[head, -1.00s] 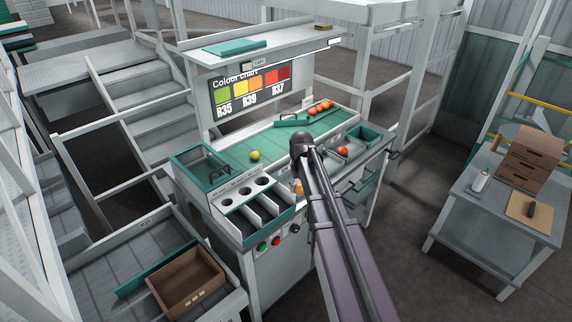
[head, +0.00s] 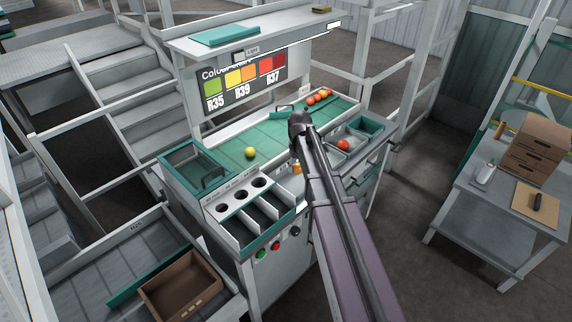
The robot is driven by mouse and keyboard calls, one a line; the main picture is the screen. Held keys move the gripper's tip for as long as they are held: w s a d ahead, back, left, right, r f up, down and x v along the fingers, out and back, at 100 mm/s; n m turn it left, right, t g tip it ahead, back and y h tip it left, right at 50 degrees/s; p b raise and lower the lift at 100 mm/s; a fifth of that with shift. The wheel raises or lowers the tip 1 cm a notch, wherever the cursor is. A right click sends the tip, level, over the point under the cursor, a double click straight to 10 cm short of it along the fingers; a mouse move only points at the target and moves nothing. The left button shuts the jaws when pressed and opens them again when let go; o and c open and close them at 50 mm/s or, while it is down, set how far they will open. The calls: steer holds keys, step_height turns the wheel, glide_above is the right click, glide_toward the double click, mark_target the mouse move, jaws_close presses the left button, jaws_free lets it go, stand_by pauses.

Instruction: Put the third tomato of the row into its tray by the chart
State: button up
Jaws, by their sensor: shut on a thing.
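My gripper (head: 298,162) is mostly hidden behind my own wrist and arm, over the front of the sorting bench. It is shut on an orange tomato (head: 297,169), of which only a small part shows left of the arm. A yellow-green tomato (head: 250,152) lies on the green bench mat (head: 230,157). Several red-orange tomatoes (head: 319,96) sit together at the back right of the mat. A red tomato (head: 344,145) lies in a grey tray at the right. The colour chart (head: 245,80) behind the bench shows R35, R39 and R37.
A teal-framed box (head: 198,166) stands at the bench's left. A panel with round holes (head: 240,194) and a divided tray (head: 262,210) lie at the front. A teal bin (head: 366,125) is at the right. A brown crate (head: 180,285) sits lower left; a side table (head: 470,225) stands right.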

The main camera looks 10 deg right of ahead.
steer(key=shift+a, duration=0.2)
steer(key=shift+w+f, duration=0.2)
steer(key=shift+f, duration=0.05)
steer(key=b, duration=0.8)
glide_above(289, 190)
step_height(289, 190, down, 7)
steer(key=shift+n, duration=0.3)
steer(key=shift+s+f, duration=0.1)
steer(key=shift+f, duration=0.15)
step_height(289, 190, down, 10)
steer(key=b, duration=1)
steer(key=shift+f+b, duration=0.65)
stand_by(0.5)
steer(key=o, duration=0.9)
